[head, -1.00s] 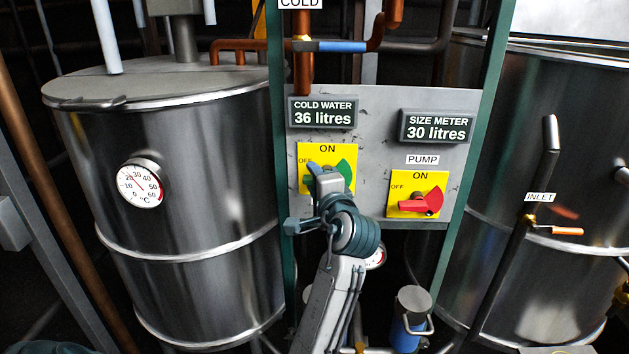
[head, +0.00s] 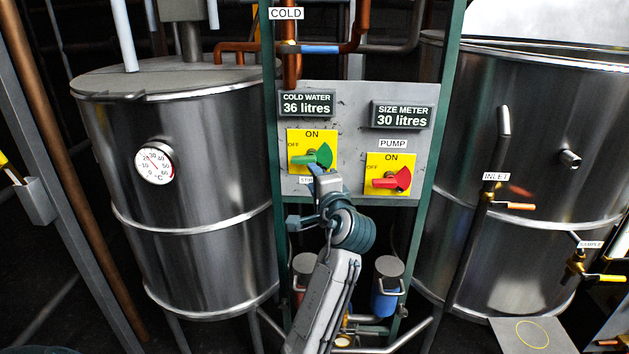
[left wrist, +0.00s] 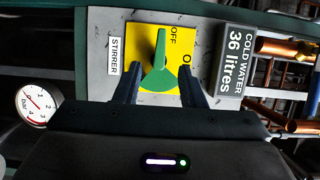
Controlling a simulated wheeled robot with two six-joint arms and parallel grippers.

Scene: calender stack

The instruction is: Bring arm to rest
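My left gripper (head: 315,172) is in front of the control panel (head: 345,100), just below the green stirrer switch (head: 320,157). In the left wrist view its two fingers (left wrist: 160,85) stand apart, with the green switch (left wrist: 156,78) showing between and beyond them. Nothing is held. The narrow end of the green switch points towards OFF on its yellow plate. The arm reaches up from the bottom middle of the head view. My right gripper is not in view.
The red pump switch (head: 392,180) is right of the gripper. Steel tanks stand left (head: 190,220) and right (head: 540,130). A green post (head: 279,210) and the inlet pipe (head: 485,220) flank the arm. A blue-bodied canister (head: 385,300) is low behind it.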

